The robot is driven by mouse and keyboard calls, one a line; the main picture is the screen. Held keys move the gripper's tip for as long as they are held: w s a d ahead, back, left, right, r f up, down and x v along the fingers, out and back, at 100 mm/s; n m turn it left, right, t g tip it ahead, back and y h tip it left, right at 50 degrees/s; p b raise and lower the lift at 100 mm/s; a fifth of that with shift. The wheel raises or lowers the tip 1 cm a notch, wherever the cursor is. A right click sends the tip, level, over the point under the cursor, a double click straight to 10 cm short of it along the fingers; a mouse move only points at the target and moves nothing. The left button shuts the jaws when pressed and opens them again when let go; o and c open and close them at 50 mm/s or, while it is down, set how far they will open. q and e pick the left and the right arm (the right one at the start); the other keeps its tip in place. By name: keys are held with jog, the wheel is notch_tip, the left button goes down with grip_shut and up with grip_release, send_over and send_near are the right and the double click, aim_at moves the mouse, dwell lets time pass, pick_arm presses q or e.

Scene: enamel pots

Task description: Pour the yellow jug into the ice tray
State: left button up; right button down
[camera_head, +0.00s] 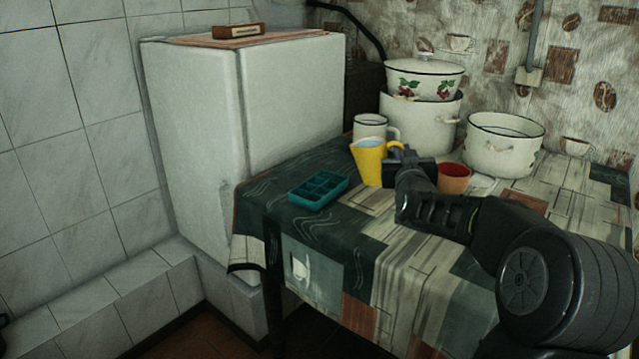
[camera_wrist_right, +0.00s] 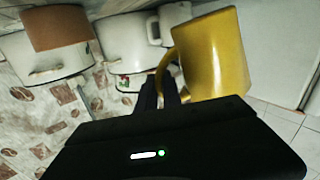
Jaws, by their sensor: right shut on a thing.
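The yellow jug (camera_head: 368,165) is near the table's back edge and close to upright, with pale contents at its top. I cannot tell whether its base touches the table. My right gripper (camera_head: 400,156) is shut on its handle from the right side. In the right wrist view the jug (camera_wrist_right: 215,55) is beside my right gripper's fingers (camera_wrist_right: 163,88), which are at the handle (camera_wrist_right: 172,72). The teal ice tray (camera_head: 318,190) lies on the table at left, in front of the jug and apart from it. My left gripper is not in view.
A white mug (camera_head: 370,127) stands behind the jug. A red-brown cup (camera_head: 453,179) is right of my gripper. A white fridge (camera_head: 200,130) borders the table's left. The tablecloth (camera_head: 350,245) in front is clear.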

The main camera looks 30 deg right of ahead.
aim_at(377, 153)
jog(key=shift+w+a+r+p, duration=0.1)
jog(key=shift+a+p, duration=0.05)
jog(key=shift+p, duration=0.15)
jog(key=shift+w+a+r+n+p, duration=0.15)
jog(key=shift+w+a+n+p, duration=0.2)
jog(key=shift+n+p, duration=0.6)
jog(key=shift+w+a+f+n+p, duration=0.3)
jog(key=shift+w+a+n+p, duration=0.3)
jog(key=shift+p, duration=0.65)
jog(key=shift+w+a+r+n+p, duration=0.1)
jog(key=shift+a+r+n+p, duration=0.2)
jog(key=shift+p, duration=0.3)
jog(key=shift+w+a+n+p, duration=0.45)
jog(key=shift+n+p, duration=0.3)
jog(key=shift+p, duration=0.3)
jog(key=shift+w+a+r+n+p, duration=0.25)
jog(key=shift+a+n+p, duration=0.2)
jog(key=shift+n+p, duration=0.6)
jog(key=shift+p, duration=0.3)
jog(key=shift+w+a+p, duration=0.15)
jog(key=shift+p, duration=0.2)
jog(key=shift+w+a+n+p, duration=0.1)
jog(key=shift+a+n+p, duration=0.05)
jog(key=shift+n+p, duration=0.4)
